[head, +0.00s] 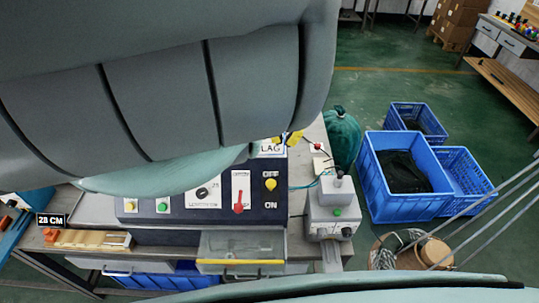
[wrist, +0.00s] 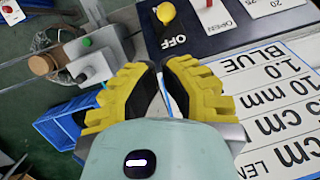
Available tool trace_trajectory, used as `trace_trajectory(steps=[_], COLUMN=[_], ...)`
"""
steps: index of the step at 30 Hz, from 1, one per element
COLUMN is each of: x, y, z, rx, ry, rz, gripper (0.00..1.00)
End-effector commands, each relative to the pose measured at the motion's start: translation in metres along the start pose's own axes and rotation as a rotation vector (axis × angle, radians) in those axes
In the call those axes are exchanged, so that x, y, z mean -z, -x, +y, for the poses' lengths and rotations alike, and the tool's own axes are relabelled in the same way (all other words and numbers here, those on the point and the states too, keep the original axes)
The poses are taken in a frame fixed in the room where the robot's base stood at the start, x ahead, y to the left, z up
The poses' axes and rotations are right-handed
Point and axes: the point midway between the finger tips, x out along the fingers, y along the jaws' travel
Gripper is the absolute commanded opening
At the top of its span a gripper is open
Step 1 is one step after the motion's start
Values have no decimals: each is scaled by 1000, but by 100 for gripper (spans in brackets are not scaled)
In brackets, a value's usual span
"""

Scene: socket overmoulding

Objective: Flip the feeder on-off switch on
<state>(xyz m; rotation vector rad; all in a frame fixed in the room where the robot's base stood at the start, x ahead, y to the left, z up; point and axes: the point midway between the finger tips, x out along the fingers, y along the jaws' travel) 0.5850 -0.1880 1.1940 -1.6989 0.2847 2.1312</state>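A yellow-knobbed switch (head: 271,184) stands on the dark panel between an OFF label above and an ON label below. Its knob lies nearer OFF. In the wrist view the yellow knob (wrist: 165,12) is at the top edge, beside the word OFF. My gripper (wrist: 161,66) has yellow fingers with black pads; the tips are together with at most a thin gap, and nothing shows between them. The gripper is apart from the knob. In the head view the yellow fingertips (head: 290,138) show behind the panel, near a partly hidden label sheet; my arm hides much of the scene.
A red lever (head: 239,207) on a white plate and a black dial (head: 202,193) sit left of the switch. A small grey machine (head: 335,213) stands at right. Blue crates (head: 390,208) stand on the floor. A label sheet (wrist: 275,100) lies right of my gripper.

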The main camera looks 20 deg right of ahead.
Motion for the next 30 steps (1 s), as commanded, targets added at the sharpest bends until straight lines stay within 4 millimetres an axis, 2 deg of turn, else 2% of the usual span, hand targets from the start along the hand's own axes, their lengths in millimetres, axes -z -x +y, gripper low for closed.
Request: trace_trajectory(steps=[17, 30], x=[-4, -6], y=[-4, -49], z=[-2, -2], rx=[10, 10], ry=[0, 1], rz=[-17, -19], gripper=[0, 0])
